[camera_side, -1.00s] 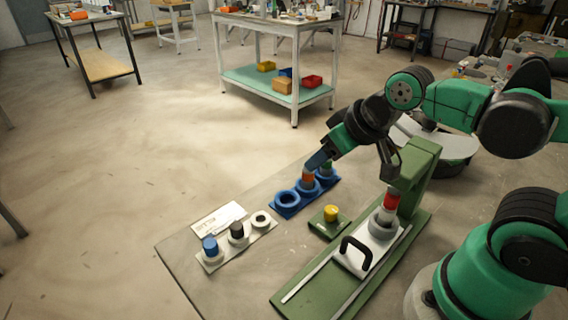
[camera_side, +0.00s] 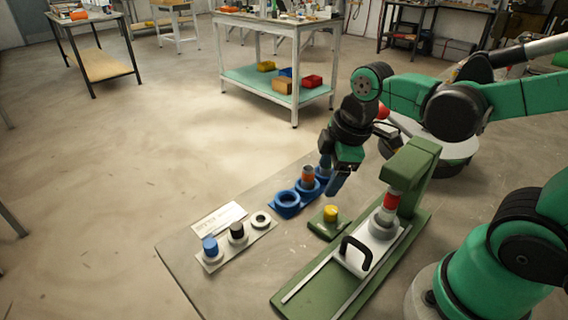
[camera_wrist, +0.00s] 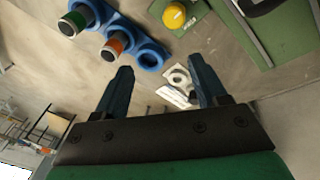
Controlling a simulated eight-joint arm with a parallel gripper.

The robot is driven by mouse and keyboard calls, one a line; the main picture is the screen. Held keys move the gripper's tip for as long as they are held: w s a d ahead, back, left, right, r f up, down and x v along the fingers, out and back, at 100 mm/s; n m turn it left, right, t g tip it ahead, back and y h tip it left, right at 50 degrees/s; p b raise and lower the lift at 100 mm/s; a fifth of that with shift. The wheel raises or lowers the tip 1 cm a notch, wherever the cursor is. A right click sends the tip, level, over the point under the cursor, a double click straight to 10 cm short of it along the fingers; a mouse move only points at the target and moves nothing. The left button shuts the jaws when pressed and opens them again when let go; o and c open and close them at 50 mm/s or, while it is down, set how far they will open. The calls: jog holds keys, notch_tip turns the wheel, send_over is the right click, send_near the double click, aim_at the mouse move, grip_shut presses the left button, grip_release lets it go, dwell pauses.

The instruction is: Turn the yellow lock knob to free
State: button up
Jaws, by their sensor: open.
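The yellow lock knob (camera_side: 330,213) stands on a small green base plate (camera_side: 318,229) beside the green press. In the wrist view the yellow knob (camera_wrist: 174,16) shows at the top, on its green plate (camera_wrist: 196,10). My gripper (camera_side: 332,182) is above the blue tray's right end, a little above and behind the knob, apart from it. In the wrist view my gripper's two fingers (camera_wrist: 158,82) are spread with nothing between them. How the knob is turned is too small to tell.
A blue tray (camera_side: 275,207) holds an orange-banded part (camera_side: 308,174). A pale tray (camera_side: 214,264) carries blue- and black-topped parts. The green press (camera_side: 420,160) with a red-and-white part (camera_side: 390,203) and a black-handled slide (camera_side: 352,262) stands to the right.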

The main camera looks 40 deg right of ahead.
aim_at(331, 209)
jog(key=n, duration=0.1)
jog(key=f+n+g, duration=0.1)
jog(key=n, duration=0.1)
jog(key=n+g, duration=0.1)
jog(key=n, duration=0.1)
jog(key=shift+s+d+f, duration=0.2)
jog(key=shift+d+f, duration=0.05)
jog(key=shift+f, duration=0.15)
jog(key=n, duration=0.1)
jog(key=f+n+g, duration=0.1)
jog(key=n, duration=0.1)
jog(key=shift+s+d+f, duration=0.1)
jog(key=shift+s, duration=0.15)
jog(key=shift+f, duration=2.7)
